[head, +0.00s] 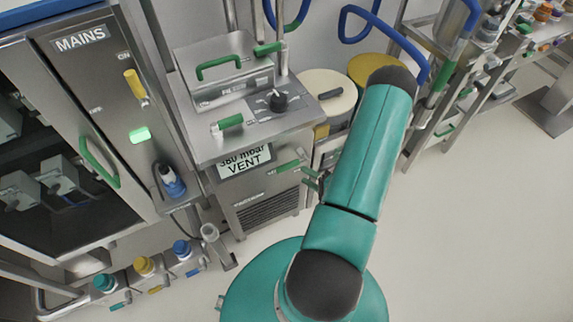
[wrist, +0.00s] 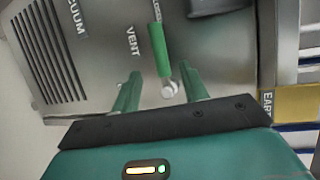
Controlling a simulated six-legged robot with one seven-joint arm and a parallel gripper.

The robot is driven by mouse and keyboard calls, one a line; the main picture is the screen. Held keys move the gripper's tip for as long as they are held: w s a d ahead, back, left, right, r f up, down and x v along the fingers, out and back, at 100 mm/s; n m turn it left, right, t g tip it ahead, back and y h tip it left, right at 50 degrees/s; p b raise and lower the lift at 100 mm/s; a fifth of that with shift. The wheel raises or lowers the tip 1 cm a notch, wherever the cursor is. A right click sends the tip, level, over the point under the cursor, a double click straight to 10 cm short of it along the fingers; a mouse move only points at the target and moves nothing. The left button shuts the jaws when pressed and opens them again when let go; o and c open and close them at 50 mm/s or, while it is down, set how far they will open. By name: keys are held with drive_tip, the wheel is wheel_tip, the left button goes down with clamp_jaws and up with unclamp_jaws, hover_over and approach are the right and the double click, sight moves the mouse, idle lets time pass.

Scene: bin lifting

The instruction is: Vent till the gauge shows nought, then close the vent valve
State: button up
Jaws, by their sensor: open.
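The gauge display (head: 244,161) on the steel machine reads about 380 mbar above the word VENT. Its top edge is partly covered, so the first digits are not certain. The vent valve's green lever (head: 288,166) is on the machine's front, right of the display. In the wrist view the green lever (wrist: 159,48) lies beside the VENT label, with a round metal end (wrist: 170,89) nearest me. My gripper (head: 311,180) is open close to the lever. In the wrist view my gripper (wrist: 161,80) has one finger on each side of the lever, with gaps showing.
The machine's top carries a green-handled lid (head: 220,66), a black knob (head: 278,101) and another green lever (head: 230,122). A MAINS cabinet (head: 85,60) stands left. Lidded drums (head: 328,88) stand behind my arm.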

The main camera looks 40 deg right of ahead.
sight(288, 166)
drive_tip(key=x, duration=0.9)
drive_tip(key=shift+w, duration=0.1)
clamp_jaws()
